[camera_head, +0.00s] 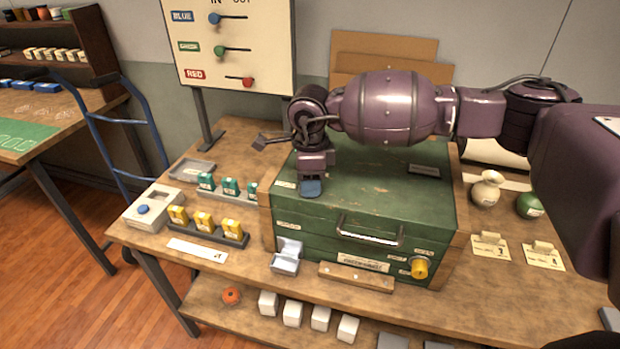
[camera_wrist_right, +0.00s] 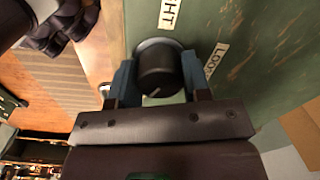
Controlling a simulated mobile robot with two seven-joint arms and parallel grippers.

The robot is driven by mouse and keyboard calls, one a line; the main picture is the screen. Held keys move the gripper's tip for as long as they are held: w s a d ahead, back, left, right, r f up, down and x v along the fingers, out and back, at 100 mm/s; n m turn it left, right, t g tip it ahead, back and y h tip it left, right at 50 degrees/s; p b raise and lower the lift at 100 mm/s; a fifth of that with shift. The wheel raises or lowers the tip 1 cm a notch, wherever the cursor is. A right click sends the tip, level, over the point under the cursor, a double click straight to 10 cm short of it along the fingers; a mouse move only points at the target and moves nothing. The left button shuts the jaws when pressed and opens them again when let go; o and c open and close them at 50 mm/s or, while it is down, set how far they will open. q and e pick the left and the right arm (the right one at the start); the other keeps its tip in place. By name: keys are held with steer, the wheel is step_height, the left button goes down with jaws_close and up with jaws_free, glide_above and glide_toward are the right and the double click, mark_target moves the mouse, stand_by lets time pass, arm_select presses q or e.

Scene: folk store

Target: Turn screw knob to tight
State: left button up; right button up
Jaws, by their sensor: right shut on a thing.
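A dark round screw knob (camera_wrist_right: 160,66) stands on the top of a green chest (camera_head: 380,190), which also shows in the right wrist view (camera_wrist_right: 255,70). My right gripper (camera_head: 310,188) reaches down at the chest's left side. In the right wrist view its blue fingers (camera_wrist_right: 160,78) are shut on the knob from both sides. A short pale mark shows on the knob, on the side towards my palm. A label ending in "HT" (camera_wrist_right: 169,13) lies beyond the knob, and one starting "Loo" (camera_wrist_right: 214,60) lies to its right. The knob is hidden in the head view. My left gripper is not visible.
A yellow knob (camera_head: 419,268) and a metal handle (camera_head: 370,232) are on the chest's front. Yellow boxes (camera_head: 203,221) and teal boxes (camera_head: 230,187) stand to its left. A cream vase (camera_head: 486,190) and green jar (camera_head: 529,205) stand to its right. A sign board (camera_head: 232,45) rises behind.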

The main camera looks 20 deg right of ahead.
steer(key=m, duration=0.4)
steer(key=shift+r+m, duration=0.15)
steer(key=shift+m, duration=0.15)
steer(key=m+p, duration=0.1)
steer(key=m, duration=0.3)
steer(key=shift+m, duration=0.3)
steer(key=m, duration=0.3)
steer(key=shift+w+m, duration=0.1)
steer(key=shift+m, duration=0.2)
steer(key=m+p, duration=0.1)
steer(key=m, duration=0.2)
steer(key=shift+m, duration=0.3)
steer(key=m+p, duration=0.1)
steer(key=m, duration=0.9)
steer(key=shift+p, duration=0.4)
steer(key=m, duration=0.4)
steer(key=shift+p, duration=0.3)
steer(key=shift+m, duration=0.3)
steer(key=o, duration=0.9)
